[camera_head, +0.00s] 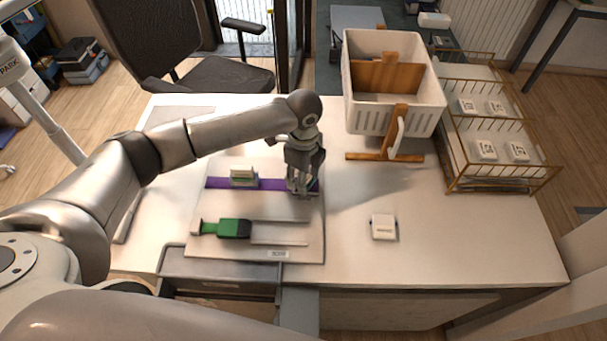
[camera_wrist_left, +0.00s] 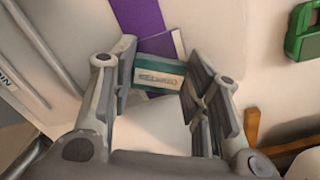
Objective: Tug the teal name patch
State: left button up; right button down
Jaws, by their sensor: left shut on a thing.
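The teal name patch (camera_wrist_left: 160,76) shows in the left wrist view as a teal block face with a pale label, its lettering too blurred to read. My left gripper (camera_wrist_left: 165,90) is shut on it, with one finger on each side. In the head view my left gripper (camera_head: 302,188) is low over the right end of a purple strip (camera_head: 272,184) on a pale board (camera_head: 215,214); it mostly hides the patch there. The purple strip also shows beyond the patch in the left wrist view (camera_wrist_left: 140,17). My right gripper is not in view.
A pale-topped block (camera_head: 243,175) sits on the strip's left part. A small white block (camera_head: 383,227) is on the table to the right. A white basket (camera_head: 395,117), wooden stand (camera_head: 386,156) and wire rack (camera_head: 500,180) stand behind.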

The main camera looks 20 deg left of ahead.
pick_arm(q)
jog(key=shift+f, duration=0.15)
jog(key=o, duration=1.2)
jog(key=shift+c, duration=0.2)
jog(key=shift+o, duration=0.3)
jog(key=shift+o, duration=1.3)
jog(key=shift+p, duration=0.3)
notch_tip(320, 180, up, 6)
jog(key=p, duration=0.7)
